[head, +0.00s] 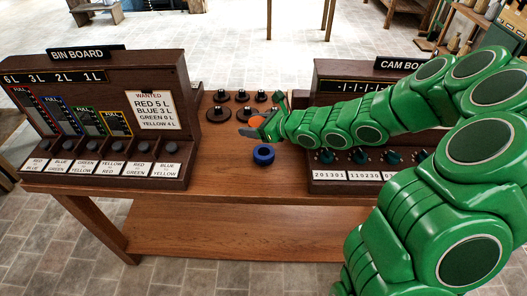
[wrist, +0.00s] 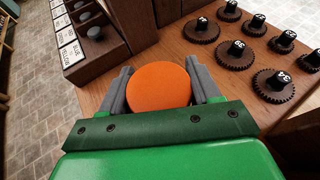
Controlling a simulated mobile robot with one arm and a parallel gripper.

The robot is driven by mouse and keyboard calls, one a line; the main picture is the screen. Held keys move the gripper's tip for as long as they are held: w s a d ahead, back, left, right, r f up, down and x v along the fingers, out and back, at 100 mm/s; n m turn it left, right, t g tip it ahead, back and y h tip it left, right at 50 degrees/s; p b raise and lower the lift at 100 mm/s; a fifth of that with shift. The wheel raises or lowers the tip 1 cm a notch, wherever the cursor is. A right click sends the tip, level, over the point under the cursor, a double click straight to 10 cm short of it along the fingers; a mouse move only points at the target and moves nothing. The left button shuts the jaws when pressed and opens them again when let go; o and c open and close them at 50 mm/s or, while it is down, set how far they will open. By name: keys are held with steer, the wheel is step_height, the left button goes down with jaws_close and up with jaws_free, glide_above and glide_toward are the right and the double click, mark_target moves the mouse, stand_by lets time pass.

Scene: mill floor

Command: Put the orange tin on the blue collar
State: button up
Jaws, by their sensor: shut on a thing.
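The orange tin (wrist: 158,84) shows as a round orange top between the two grey fingers of my gripper (wrist: 160,92) in the wrist view. My gripper is shut on it. In the head view the tin (head: 257,121) is mostly hidden behind my gripper (head: 257,128). The blue collar (head: 263,155), a ring with a dark centre, stands on the wooden table just in front of and below my gripper. The tin and the collar are apart. The collar is not visible in the wrist view.
Several dark numbered gears (wrist: 237,56) with knobs stand on the table (head: 225,165) behind my gripper. The bin board (head: 100,115) stands at the left and the cam board (head: 335,80) at the right, partly behind my arm. Bare tabletop lies left of the collar.

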mark_target(260, 150)
steer(key=shift+w+d+t, duration=0.15)
steer(key=shift+d+t, duration=0.15)
steer(key=shift+d, duration=0.5)
steer(key=shift+d+f+m, duration=0.15)
steer(key=shift+f+m, duration=0.05)
steer(key=shift+m, duration=0.1)
steer(key=shift+f, duration=3.8)
steer(key=shift+f, duration=0.15)
steer(key=o, duration=1.1)
steer(key=shift+r, duration=0.2)
steer(key=shift+s+d+r, duration=0.3)
steer(key=shift+s+d, duration=0.05)
steer(key=shift+d, duration=0.2)
steer(key=shift+v, duration=5.25)
